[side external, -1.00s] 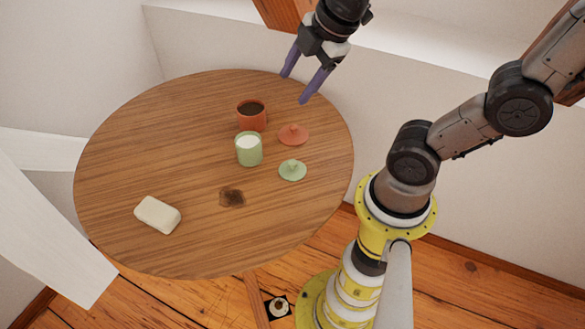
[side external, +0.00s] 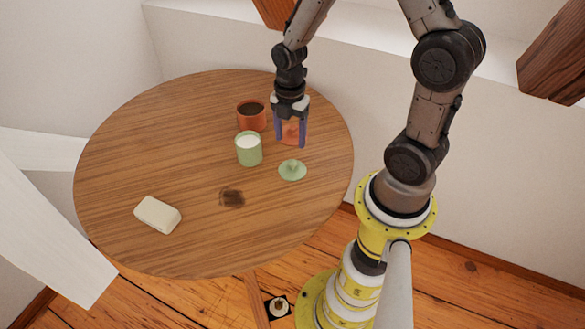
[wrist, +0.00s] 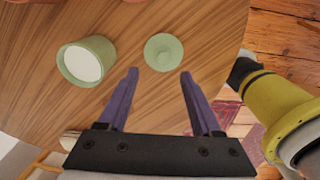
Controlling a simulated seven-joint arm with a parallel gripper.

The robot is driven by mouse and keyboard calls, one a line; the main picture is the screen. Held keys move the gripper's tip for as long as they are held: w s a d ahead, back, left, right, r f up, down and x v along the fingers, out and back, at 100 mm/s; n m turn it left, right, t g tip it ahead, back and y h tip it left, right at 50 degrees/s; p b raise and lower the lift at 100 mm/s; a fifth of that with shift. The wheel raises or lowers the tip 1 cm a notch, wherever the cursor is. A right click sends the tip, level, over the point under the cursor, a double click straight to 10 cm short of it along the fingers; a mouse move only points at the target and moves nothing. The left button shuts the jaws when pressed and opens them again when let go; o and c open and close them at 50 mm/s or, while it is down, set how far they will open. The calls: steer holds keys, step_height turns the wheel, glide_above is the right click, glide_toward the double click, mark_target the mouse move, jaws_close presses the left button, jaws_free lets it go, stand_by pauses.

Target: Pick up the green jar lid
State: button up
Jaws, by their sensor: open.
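The green jar lid (side external: 292,170) lies flat on the round wooden table, knob up, to the right of the green jar (side external: 248,150) with white contents. My gripper (side external: 291,143) is open and empty, pointing down above the table, just behind the green lid in the side view. It overlaps part of the red lid (side external: 290,129) there. In the wrist view the green lid (wrist: 163,52) lies ahead of the open fingertips (wrist: 158,72), roughly centred between them. The green jar (wrist: 86,61) is to its left. Nothing is between the fingers.
A red-brown cup (side external: 251,115) with dark contents stands behind the green jar. A cream block (side external: 157,214) lies at the table's left front. The wooden table (side external: 190,150) is clear in front of the green lid, with its edge to the right.

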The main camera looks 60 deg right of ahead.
mark_target(293, 161)
step_height(293, 161, down, 3)
steer(key=shift+r, duration=0.15)
steer(key=f, duration=0.4)
steer(key=shift+s+a, duration=0.1)
steer(key=shift+s, duration=0.3)
steer(key=shift+f, duration=0.6)
steer(key=shift+c, duration=0.3)
jaws_close()
